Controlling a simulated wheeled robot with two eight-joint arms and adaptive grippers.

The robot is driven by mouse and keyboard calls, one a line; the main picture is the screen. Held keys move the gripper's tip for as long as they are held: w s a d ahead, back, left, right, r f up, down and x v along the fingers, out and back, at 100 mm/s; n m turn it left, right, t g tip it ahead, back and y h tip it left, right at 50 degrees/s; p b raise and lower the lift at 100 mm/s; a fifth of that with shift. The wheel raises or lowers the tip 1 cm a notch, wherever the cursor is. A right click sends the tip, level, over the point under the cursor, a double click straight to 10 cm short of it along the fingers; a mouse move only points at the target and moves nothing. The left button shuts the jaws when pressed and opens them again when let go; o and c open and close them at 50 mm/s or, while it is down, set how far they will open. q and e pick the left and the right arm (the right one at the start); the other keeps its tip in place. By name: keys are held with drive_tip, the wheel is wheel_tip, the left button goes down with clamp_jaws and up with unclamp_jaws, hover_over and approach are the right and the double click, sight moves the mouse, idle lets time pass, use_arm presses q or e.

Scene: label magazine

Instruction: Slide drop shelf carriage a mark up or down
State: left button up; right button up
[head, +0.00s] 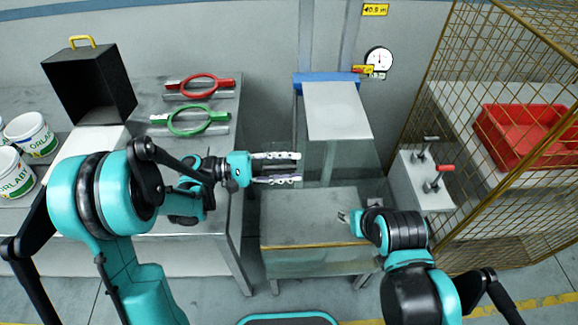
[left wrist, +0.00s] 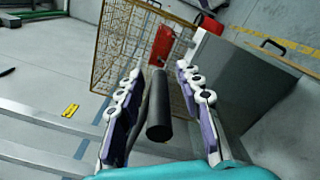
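The drop shelf carriage is a pale flat shelf (head: 338,112) with a blue bar along its back, on an upright against the wall. My left gripper (head: 277,168) reaches in from the left, below and left of the shelf, with its fingers apart. In the left wrist view its fingers are also apart, and a dark cylinder (left wrist: 159,118) shows between them; I cannot tell whether they touch it. My right gripper (head: 346,216) is low, over the front bench; its finger opening is too small to judge.
A lever box (head: 422,188) with a red-gripped and a dark lever stands at right, by a mesh cage (head: 475,80) and red tray (head: 520,135). Red (head: 205,85) and green rings (head: 190,120) and white tubs (head: 30,135) are on the left bench. A gauge (head: 379,60) hangs behind.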

use_arm(q)
clamp_jaws()
wheel_tip(320, 180, down, 5)
drive_tip(key=b, duration=0.4)
use_arm(e)
wheel_tip(320, 180, down, 4)
drive_tip(key=shift+r, duration=0.1)
use_arm(q)
unclamp_jaws()
drive_tip(key=a, duration=1.2)
use_arm(e)
drive_tip(key=shift+c, duration=0.3)
